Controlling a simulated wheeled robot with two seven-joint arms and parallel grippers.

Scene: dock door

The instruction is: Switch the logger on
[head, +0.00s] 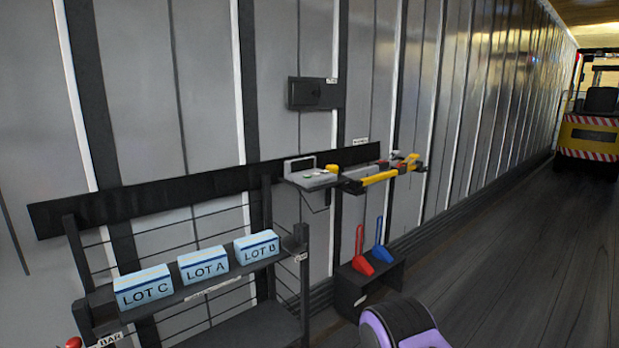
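No label that I can read names a logger. A dark box (316,93) is fixed high on the wall, with a small pale label at its upper right too small to read. A light grey device (311,176) with a raised back panel, a greenish spot and a yellow part at its right sits on a small wall shelf below. I cannot tell which of them is the logger, or whether it is on. Neither of my grippers is in view.
A dark rack (225,276) at the left holds blue-white boxes marked LOT C (143,287), LOT A (203,265) and LOT B (257,247). A yellow bar (383,178) juts from the wall. A low black stand (371,283) holds red and blue pieces. Floor is clear towards the forklift (590,125).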

